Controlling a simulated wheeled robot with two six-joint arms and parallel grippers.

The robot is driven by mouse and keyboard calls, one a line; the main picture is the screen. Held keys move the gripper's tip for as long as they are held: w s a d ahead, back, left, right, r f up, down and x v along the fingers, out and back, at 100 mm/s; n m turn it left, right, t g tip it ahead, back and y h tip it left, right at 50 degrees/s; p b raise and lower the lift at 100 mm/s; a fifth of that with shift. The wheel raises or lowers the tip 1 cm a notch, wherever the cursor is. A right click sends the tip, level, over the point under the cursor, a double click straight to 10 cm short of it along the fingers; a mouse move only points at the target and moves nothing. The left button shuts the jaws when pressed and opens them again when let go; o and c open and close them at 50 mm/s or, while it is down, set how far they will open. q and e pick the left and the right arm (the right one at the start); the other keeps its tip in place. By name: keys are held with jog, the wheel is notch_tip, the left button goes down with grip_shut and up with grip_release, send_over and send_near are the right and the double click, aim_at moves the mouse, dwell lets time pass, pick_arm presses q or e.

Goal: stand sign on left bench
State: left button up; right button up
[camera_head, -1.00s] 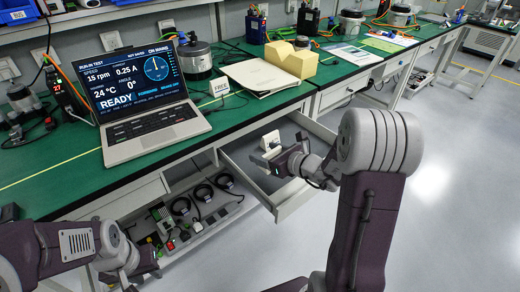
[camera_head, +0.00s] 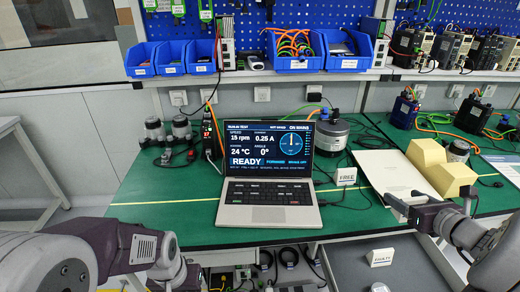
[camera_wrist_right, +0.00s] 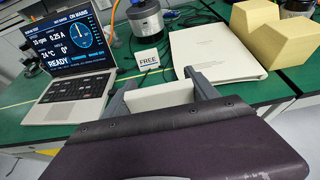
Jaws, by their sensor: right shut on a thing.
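My right gripper (camera_head: 398,205) is at the front edge of the green bench (camera_head: 165,205), right of the laptop. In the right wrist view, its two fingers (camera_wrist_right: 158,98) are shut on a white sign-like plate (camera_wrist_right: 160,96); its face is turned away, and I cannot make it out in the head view. A small white FREE sign (camera_head: 346,176) stands on the bench; it also shows in the right wrist view (camera_wrist_right: 147,60). A white sign reading FAULTY (camera_head: 380,257) is in the open drawer. My left gripper (camera_head: 180,276) is low at the left, its jaws unclear.
An open laptop (camera_head: 268,200) stands near the bench's front edge, with a motor (camera_head: 331,133) behind it. A pale folder (camera_head: 398,172) and yellow blocks (camera_head: 442,168) lie to the right. The open drawer (camera_head: 345,270) juts out below. The bench left of the laptop has clear room.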

jog(key=shift+s, duration=0.2)
jog(key=shift+w+a+f, duration=0.1)
jog(key=shift+f, duration=0.05)
jog(key=b, duration=0.5)
send_over(359, 209)
jog(key=f, duration=0.6)
jog(key=shift+s+f, duration=0.3)
jog(key=shift+f, duration=0.05)
jog(key=shift+w, duration=0.3)
notch_tip(359, 209, down, 4)
jog(key=shift+f+b, duration=0.2)
jog(key=shift+b, duration=0.9)
jog(key=shift+r, duration=0.1)
jog(key=o, duration=1.3)
jog(key=shift+o, duration=0.2)
